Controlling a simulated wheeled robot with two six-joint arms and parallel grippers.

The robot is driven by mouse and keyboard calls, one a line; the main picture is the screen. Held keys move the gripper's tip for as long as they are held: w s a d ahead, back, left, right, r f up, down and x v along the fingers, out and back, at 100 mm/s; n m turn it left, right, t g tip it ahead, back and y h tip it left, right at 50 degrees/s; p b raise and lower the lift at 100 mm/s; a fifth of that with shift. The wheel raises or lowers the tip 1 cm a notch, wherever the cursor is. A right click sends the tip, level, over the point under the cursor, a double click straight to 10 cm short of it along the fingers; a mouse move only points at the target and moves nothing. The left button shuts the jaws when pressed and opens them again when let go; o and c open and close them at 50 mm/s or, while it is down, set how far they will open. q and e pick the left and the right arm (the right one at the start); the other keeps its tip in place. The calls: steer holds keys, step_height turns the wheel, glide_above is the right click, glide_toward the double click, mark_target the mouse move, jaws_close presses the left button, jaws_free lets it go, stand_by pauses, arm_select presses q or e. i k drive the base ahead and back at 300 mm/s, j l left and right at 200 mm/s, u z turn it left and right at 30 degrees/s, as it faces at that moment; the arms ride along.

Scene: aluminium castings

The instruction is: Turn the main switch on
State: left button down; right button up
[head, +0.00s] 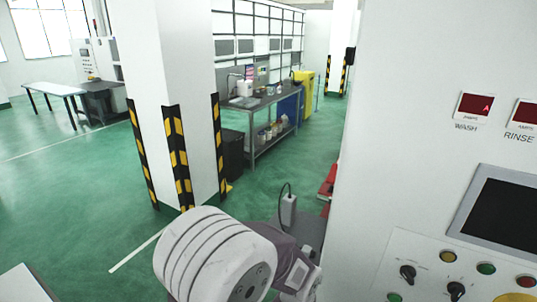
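The white control panel (432,268) is at the lower right, on the front of a large white cabinet. It carries two black rotary switches, one on the left (407,272) and one further right (456,290). Their labels are too small to read, so I cannot tell which is the main switch. An arm of mine comes up at the bottom centre, apparently the left one. Its gripper end (302,278) is partly cut off at the lower edge, left of the panel, and its fingers cannot be made out. My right gripper is not in view.
The panel also has yellow (447,256), green (486,268) and red (526,281) round parts. Above are a dark screen (505,222) and red WASH (474,107) and RINSE (526,113) displays. A striped pillar (170,80) and workbench (262,110) stand behind. Green floor is open at left.

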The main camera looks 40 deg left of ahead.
mark_target(331, 180)
steer(key=k+j, duration=0.1)
steer(key=j, duration=0.5)
steer(key=j+z, duration=0.15)
steer(key=j, duration=0.4)
steer(key=k+j, duration=0.15)
steer(key=j, duration=0.4)
